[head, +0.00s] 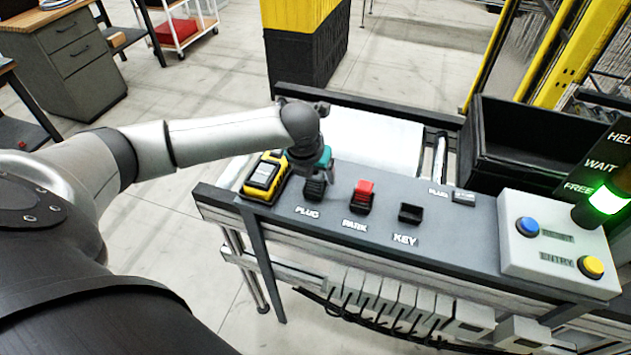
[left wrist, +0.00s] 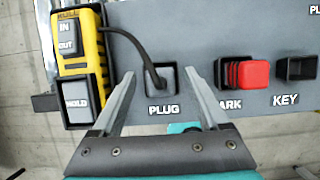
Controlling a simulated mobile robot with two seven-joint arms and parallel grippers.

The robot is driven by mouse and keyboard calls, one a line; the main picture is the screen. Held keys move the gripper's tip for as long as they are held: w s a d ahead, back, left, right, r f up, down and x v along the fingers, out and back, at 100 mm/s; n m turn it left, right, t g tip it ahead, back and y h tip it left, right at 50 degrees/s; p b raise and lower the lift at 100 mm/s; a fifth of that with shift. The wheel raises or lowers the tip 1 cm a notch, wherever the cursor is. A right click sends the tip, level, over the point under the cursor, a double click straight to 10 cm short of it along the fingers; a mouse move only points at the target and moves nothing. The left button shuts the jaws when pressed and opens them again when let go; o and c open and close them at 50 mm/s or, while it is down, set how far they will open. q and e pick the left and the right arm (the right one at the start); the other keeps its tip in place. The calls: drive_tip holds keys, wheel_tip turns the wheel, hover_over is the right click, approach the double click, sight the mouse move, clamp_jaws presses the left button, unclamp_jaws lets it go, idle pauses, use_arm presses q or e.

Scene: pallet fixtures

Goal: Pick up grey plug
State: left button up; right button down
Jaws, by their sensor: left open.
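The grey plug (left wrist: 163,79) sits above the label PLUG on the dark panel. A dark cable runs from it to the yellow device at its left. In the head view the plug (head: 315,191) is partly covered by my gripper. In the head view the left gripper (head: 319,172) is right over the plug. My right gripper is not in view.
Beside the plug are the yellow device (head: 265,175), the red PARK block (head: 362,193) and the KEY socket (head: 410,213). Further right are a small socket labelled PLUG (head: 464,197), a button box (head: 515,254), a lit green lamp (head: 607,199) and a black bin (head: 520,145).

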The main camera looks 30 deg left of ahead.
use_arm(q)
drive_tip(key=shift+w+f, duration=0.1)
drive_tip(key=shift+f, duration=0.15)
drive_tip(key=shift+c, duration=0.3)
clamp_jaws()
